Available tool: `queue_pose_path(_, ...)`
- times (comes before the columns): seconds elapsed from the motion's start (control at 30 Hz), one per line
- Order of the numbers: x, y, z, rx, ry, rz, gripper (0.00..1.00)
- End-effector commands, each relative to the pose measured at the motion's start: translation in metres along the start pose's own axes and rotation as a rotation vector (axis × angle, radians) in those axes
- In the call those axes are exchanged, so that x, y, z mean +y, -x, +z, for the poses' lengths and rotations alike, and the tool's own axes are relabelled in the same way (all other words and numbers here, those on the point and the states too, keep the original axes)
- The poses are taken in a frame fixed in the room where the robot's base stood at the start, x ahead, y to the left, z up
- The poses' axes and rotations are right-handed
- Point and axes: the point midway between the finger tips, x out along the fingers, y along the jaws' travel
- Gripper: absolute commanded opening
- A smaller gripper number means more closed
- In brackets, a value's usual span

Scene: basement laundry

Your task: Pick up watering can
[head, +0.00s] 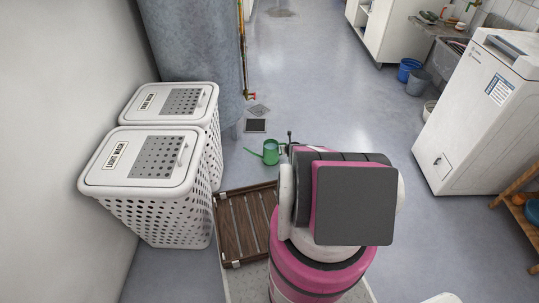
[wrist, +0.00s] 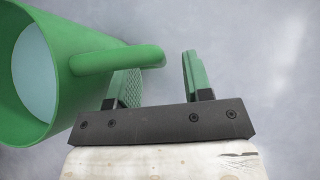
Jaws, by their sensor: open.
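The green watering can (head: 270,152) stands on the floor in the head view, just left of the end of my arm. In the wrist view its round body and open top (wrist: 32,70) fill the left side, with pale blue inside. Its green handle (wrist: 110,60) reaches right, across the left finger and into the gap between the fingers. My gripper (wrist: 160,66) is open, and the right finger stands clear of the handle. I cannot tell whether the left finger touches the can. In the head view my arm hides most of the gripper.
Two white laundry baskets (head: 150,190) stand along the left wall. A brown slatted wooden rack (head: 246,222) lies beside my base. A grey cylindrical tank (head: 200,50) and a floor drain (head: 255,126) lie beyond the can. A white machine (head: 480,110) stands right; the middle floor is clear.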

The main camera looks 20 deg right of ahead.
Motion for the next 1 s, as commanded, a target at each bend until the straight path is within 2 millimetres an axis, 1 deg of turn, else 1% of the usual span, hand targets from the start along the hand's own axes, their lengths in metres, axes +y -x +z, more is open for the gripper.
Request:
queue_pose_path(0.03,-0.0003,-0.0086,0.0002,0.0,0.0,0.0,0.46)
queue_pose_path(0.07,-0.0002,-0.0103,0.0002,0.0,0.0,0.0,0.46)
queue_pose_path(0.3,0.0001,-0.0101,0.0003,0.0,0.0,0.0,0.46)
queue_pose_path(0.37,0.0,-0.0101,0.0003,0.0,0.0,0.0,0.26)
queue_pose_path(0.4,0.0,-0.01,0.0003,0.0,0.0,0.0,0.13)
queue_pose_path(0.43,0.0,-0.01,0.0003,0.0,0.0,0.0,0.04)
queue_pose_path(0.47,0.0,-0.01,0.0003,0.0,0.0,0.0,0.0)
queue_pose_path(1.0,-0.001,-0.0107,-0.0004,0.001,0.007,-0.004,0.0)
